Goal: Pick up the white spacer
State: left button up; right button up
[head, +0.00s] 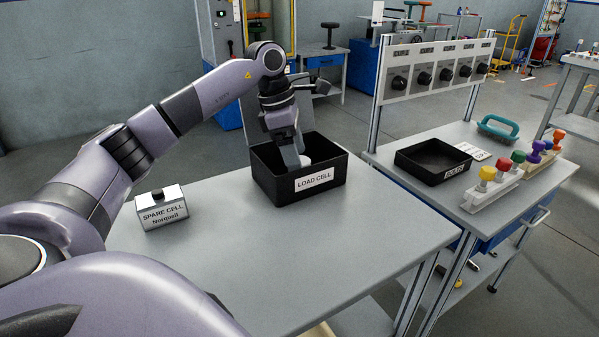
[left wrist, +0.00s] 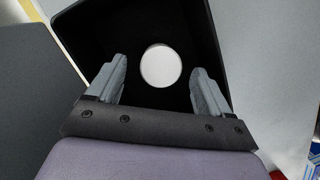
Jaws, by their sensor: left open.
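The white spacer (left wrist: 161,66) is a round white disc inside the black bin (left wrist: 88,28) in the left wrist view. In the head view, a small part of the white spacer (head: 304,160) shows inside the black bin labelled LOAD CELL (head: 277,189). My left gripper (left wrist: 160,82) is open, with its fingers on either side of the spacer's near side and nothing between them. In the head view, my left gripper (head: 297,157) reaches down into the bin and hides part of the spacer. My right gripper is not in view.
A SPARE CELL box (head: 162,208) stands left of the bin on the grey table (head: 262,256). The table's front is clear. On the right bench are an empty black tray (head: 432,160), a teal handle (head: 497,127) and a rack of coloured knobs (head: 490,192).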

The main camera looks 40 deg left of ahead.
pick_arm(q)
jog(key=x, duration=0.3)
jog(key=shift+d+f, duration=0.1)
jog(key=shift+f, duration=0.2)
jog(key=shift+r, duration=0.1)
jog(key=c, duration=1.1)
